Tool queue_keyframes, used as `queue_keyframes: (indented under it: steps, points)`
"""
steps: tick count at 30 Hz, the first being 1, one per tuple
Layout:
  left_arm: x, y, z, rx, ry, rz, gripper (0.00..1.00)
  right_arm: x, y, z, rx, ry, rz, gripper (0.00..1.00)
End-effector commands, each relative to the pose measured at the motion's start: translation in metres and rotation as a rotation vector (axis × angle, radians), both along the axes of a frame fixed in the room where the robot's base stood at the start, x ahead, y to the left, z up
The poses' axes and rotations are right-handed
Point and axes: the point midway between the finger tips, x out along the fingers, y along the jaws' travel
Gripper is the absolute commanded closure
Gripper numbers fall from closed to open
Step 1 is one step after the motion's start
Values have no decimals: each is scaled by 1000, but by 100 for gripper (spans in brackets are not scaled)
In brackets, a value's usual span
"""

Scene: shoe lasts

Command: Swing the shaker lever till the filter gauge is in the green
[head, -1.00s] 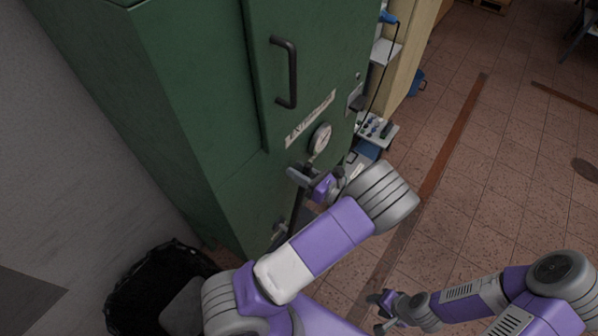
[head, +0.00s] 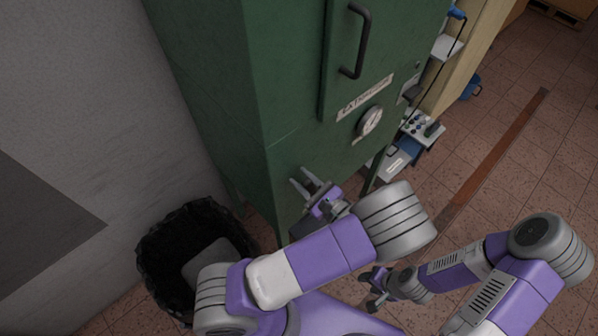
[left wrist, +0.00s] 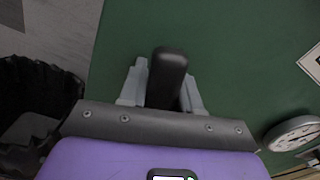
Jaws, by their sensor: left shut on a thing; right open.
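The green cabinet (head: 215,70) carries a round white-faced filter gauge (head: 369,121); its needle and coloured zones are too small to read. The gauge also shows at the right edge of the left wrist view (left wrist: 292,134). My left gripper (head: 306,186) is at the cabinet front, below and left of the gauge. In the left wrist view its grey fingers are shut on the dark shaker lever (left wrist: 168,72), whose rounded end stands between them. In the head view the lever is mostly hidden by the gripper. My right gripper (head: 373,291) is open and empty, low over the floor.
A black-lined bin (head: 165,250) stands left of my left arm, by the grey wall. A dark door handle (head: 358,42) and a label (head: 364,97) are above the gripper. A small bench with instruments (head: 420,126) stands right of the cabinet.

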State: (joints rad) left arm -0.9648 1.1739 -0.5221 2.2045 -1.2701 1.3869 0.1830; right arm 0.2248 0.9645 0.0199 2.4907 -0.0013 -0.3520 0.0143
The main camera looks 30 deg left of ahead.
Motion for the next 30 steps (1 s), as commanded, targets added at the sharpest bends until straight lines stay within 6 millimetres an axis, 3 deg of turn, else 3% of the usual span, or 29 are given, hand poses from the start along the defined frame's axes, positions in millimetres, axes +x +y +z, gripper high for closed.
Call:
queue_keyframes:
  steps: [16, 17, 21, 30]
  points:
    - [-6, -3, -5, -18, -26, -16, 100, 0, 0, -3, 0, 0, 0, 55]
    - [-6, -3, -5, -18, -26, -15, 66, 0, 0, -3, 0, 0, 0, 55]
    - [-6, -3, -5, -17, -25, -16, 47, 0, 0, -3, 0, 0, 0, 55]
    - [-5, -6, -4, -14, -28, -19, 47, 0, 0, -2, 0, 0, 0, 55]
